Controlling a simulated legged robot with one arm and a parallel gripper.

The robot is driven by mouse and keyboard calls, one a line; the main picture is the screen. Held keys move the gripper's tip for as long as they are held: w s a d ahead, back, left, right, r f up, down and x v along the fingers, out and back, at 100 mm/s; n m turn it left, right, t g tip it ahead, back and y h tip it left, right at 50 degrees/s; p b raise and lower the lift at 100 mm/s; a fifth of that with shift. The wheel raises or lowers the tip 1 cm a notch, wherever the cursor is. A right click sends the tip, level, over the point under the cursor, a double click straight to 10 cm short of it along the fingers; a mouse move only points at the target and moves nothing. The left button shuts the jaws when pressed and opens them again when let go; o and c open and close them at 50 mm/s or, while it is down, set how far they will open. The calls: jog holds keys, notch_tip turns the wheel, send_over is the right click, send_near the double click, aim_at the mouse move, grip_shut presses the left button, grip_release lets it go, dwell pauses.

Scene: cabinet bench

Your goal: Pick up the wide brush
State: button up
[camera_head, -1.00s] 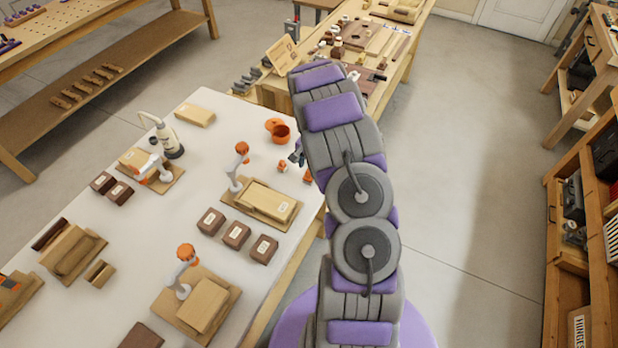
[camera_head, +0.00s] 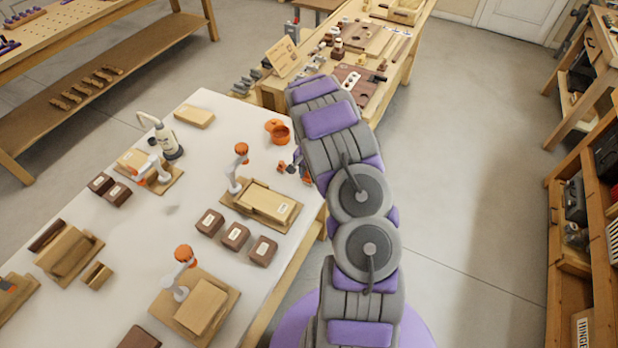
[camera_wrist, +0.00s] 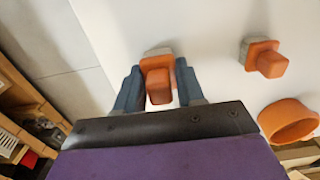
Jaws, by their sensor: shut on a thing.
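The wide brush (camera_wrist: 157,80), an orange block handle with a grey bristle part at its far end, is between the two blue-grey fingers of my gripper (camera_wrist: 158,72) in the wrist view. The fingers are shut on its sides. It looks still at the white table top; I cannot tell whether it touches it. A second, similar orange brush (camera_wrist: 268,62) lies apart to the right. In the head view my gripper (camera_head: 296,164) is at the table's right edge, mostly hidden by my arm.
An orange pot (camera_wrist: 288,120) stands near the second brush; it also shows in the head view (camera_head: 278,131). A wooden board with an orange-topped stand (camera_head: 262,205) and several brown blocks (camera_head: 235,236) are nearer on the white table (camera_head: 225,125). Open floor lies right.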

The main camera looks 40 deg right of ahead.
jog(key=c, duration=0.4)
jog(key=shift+r, duration=0.15)
jog(key=shift+c, duration=0.2)
jog(key=shift+r, duration=0.25)
notch_tip(320, 180, up, 3)
jog(key=shift+r+p, duration=0.15)
jog(key=shift+p, duration=0.45)
jog(key=s+a+p, duration=0.2)
jog(key=s+a, duration=0.2)
jog(key=s, duration=1.1)
jog(key=shift+s+r, duration=0.25)
jog(key=shift+r, duration=0.2)
